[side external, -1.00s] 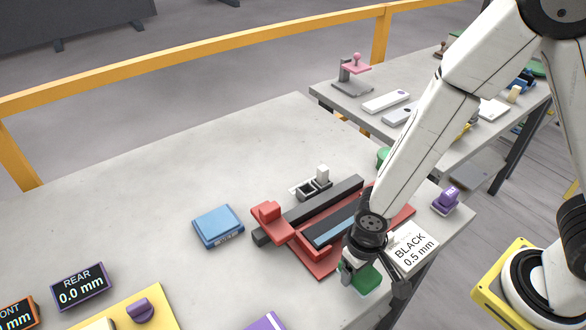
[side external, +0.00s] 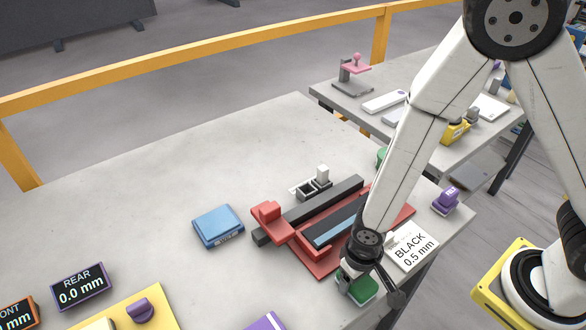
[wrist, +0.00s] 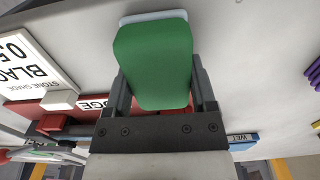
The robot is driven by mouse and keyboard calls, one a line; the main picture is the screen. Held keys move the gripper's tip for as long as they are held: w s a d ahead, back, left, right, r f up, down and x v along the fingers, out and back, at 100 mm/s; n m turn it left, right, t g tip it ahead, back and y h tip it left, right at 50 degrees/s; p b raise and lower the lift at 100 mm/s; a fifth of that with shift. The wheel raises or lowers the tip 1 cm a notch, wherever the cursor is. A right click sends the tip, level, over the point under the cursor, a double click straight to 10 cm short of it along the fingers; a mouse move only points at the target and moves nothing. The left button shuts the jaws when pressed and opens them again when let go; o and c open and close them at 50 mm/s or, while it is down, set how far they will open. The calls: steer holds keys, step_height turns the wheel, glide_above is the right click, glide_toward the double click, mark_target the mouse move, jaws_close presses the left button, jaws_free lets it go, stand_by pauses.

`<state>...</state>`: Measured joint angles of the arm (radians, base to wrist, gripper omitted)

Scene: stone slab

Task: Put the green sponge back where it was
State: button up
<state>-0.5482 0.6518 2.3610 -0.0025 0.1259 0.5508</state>
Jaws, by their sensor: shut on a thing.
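The green sponge (wrist: 153,62) fills the top middle of the wrist view, between the two fingers of my gripper (wrist: 160,85). A pale layer shows along its far edge. In the side view the sponge (side external: 362,291) is low over the slab's near right edge, partly hidden by my gripper (side external: 352,280). My gripper is shut on it. I cannot tell whether the sponge touches the slab surface (side external: 130,200).
A red fixture with a dark bar (side external: 315,262) lies just behind and left of my gripper. A white card reading BLACK 0.5 mm (side external: 412,248) is to its right. A blue block (side external: 218,227) and a purple item (side external: 446,200) stand farther off.

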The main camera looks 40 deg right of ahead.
steer(key=shift+f, duration=0.1)
steer(key=o, duration=1)
steer(key=shift+r, duration=6.1)
steer(key=shift+d, duration=0.1)
